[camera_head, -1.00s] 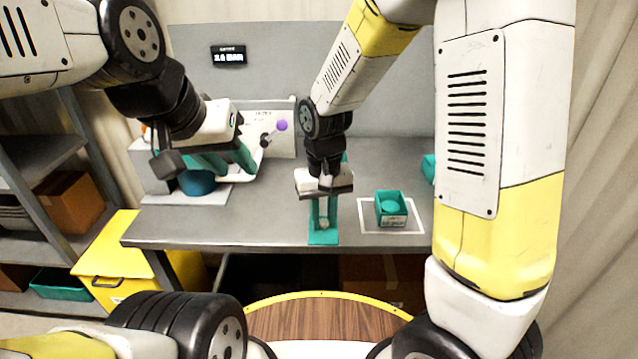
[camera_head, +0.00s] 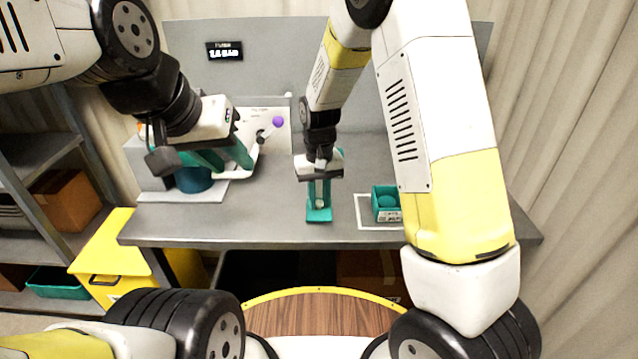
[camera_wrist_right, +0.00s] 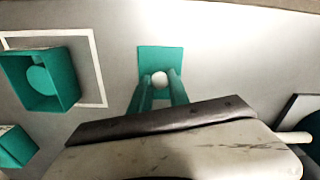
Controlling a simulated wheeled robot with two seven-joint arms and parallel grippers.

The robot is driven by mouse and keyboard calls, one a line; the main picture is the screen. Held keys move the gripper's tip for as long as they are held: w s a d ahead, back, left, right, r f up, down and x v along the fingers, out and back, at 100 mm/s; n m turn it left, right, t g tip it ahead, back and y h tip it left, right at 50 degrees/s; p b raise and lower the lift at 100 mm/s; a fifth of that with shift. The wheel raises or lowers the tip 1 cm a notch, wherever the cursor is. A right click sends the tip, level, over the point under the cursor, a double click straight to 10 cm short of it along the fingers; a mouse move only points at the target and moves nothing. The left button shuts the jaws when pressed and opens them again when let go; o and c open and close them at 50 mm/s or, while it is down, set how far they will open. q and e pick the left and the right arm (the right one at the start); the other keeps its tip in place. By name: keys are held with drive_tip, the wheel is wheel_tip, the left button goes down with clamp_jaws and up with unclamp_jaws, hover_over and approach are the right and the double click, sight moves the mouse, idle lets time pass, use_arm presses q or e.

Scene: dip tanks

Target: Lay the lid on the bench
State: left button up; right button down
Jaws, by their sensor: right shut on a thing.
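The lid (camera_head: 319,215) is a small teal square plate with a pale round knob. My right gripper (camera_head: 320,200) is shut on the knob and holds the lid flat over the front part of the grey bench (camera_head: 270,218). In the right wrist view the lid (camera_wrist_right: 160,58) lies between and beyond the teal fingertips (camera_wrist_right: 160,82). Whether its underside touches the bench cannot be told. My left gripper (camera_head: 222,160) is open, its teal fingers apart, over the back left of the bench near a dark teal round tank (camera_head: 194,180).
A teal open box (camera_head: 386,203) with a round teal thing inside stands in a white outlined square right of the lid. Another teal object (camera_wrist_right: 14,146) shows in the wrist view. A lever with a purple ball (camera_head: 278,122) stands behind. Bench left of the lid is clear.

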sight(319, 201)
drive_tip(key=c, duration=1.2)
unclamp_jaws()
drive_tip(key=shift+f, duration=0.1)
drive_tip(key=shift+c, duration=0.2)
wheel_tip(319, 201, up, 12)
drive_tip(key=s+d+r+m+t+y, duration=0.1)
drive_tip(key=s+d+r+t+y, duration=0.15)
drive_tip(key=s+d+r, duration=0.75)
drive_tip(key=s+d+r+m+t, duration=0.1)
drive_tip(key=s+d+r+t, duration=0.2)
drive_tip(key=s, duration=0.7)
drive_tip(key=shift+d+t, duration=0.35)
drive_tip(key=shift+d, duration=0.3)
